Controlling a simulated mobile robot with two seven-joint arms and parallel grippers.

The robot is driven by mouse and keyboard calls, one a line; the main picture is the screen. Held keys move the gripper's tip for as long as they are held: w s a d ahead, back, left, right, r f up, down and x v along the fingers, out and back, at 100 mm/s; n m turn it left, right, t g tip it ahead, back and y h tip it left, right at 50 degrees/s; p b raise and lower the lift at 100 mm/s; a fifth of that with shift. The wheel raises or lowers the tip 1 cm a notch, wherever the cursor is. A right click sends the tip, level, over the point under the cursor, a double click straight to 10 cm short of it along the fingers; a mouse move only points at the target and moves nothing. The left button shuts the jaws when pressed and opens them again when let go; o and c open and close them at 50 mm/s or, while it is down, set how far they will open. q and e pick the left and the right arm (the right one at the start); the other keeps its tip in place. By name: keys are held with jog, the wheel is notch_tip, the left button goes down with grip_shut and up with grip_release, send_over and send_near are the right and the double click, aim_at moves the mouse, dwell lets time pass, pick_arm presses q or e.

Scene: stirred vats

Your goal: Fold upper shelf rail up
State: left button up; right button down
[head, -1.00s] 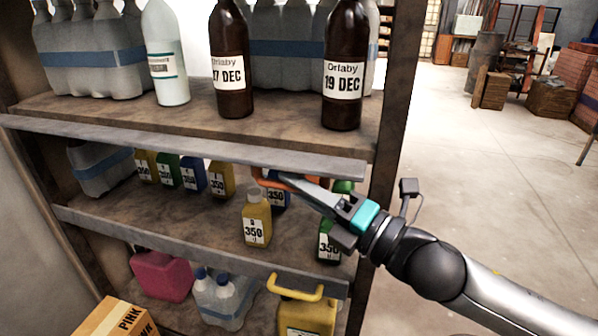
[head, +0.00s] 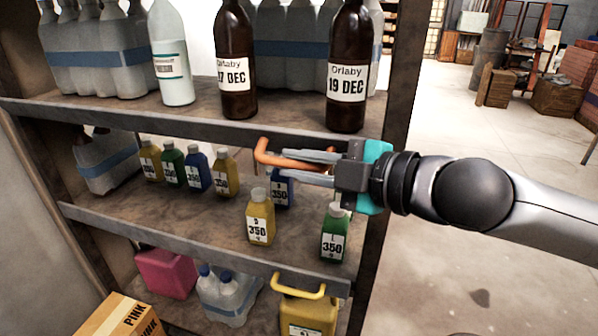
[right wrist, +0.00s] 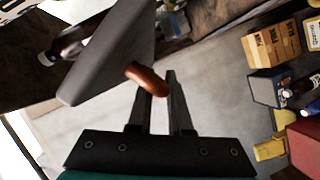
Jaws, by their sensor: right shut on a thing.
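The upper shelf rail (head: 150,124) is a long grey bar along the front edge of the upper shelf board. An orange handle (head: 262,153) sticks out from it near its right end. My right gripper (head: 285,166) is shut on this handle, coming in from the right. In the right wrist view the handle (right wrist: 147,78) sits between the two dark fingers, and the grey rail (right wrist: 112,50) lies just past them. My left gripper is not in view.
Brown bottles (head: 347,70) and a white bottle (head: 171,60) stand on the upper shelf behind the rail. Small bottles, including a yellow one (head: 260,220) and a green one (head: 334,235), stand below my gripper. Open floor (head: 470,270) lies to the right.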

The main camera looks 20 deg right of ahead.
jog(key=shift+w+d+r+m+g, duration=0.25)
jog(key=shift+r+m+g, duration=0.35)
jog(key=shift+m, duration=0.4)
jog(key=shift+w+d+r+m+g, duration=0.1)
jog(key=shift+w+r+m+g, duration=0.2)
jog(key=shift+r+m+g, duration=0.5)
jog(key=shift+f+m+y, duration=0.25)
jog(key=shift+m+y, duration=0.05)
jog(key=c, duration=1.1)
grip_release()
jog(key=shift+d, duration=0.1)
